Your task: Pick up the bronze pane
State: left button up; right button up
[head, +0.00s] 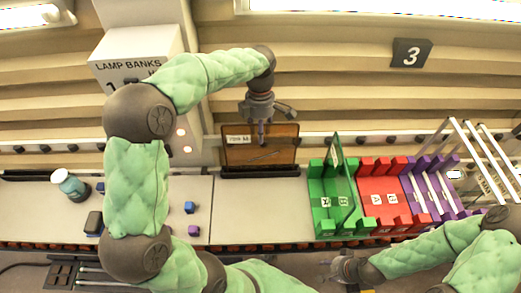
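The bronze pane (283,152) is a brown, see-through sheet with a small white label. It stands upright in a dark holder (259,174) at the back of the worktop. My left gripper (262,138) reaches down over the pane's upper middle and overlaps it in the picture. I cannot tell whether it touches the pane or how far its fingers are apart. My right gripper (343,270) is low in the view, in front of the worktop's front edge and away from the pane. Its fingers are too small to read.
Right of the pane stand a green rack (325,190) holding a green-edged pane, a red rack (382,195) and a purple rack (443,212). A jar (70,186) and small blue (189,207) and purple (194,230) blocks are left. The worktop before the pane (258,212) is clear.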

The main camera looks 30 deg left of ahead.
pick_arm(q)
grip_shut()
jog(key=shift+r, duration=0.1)
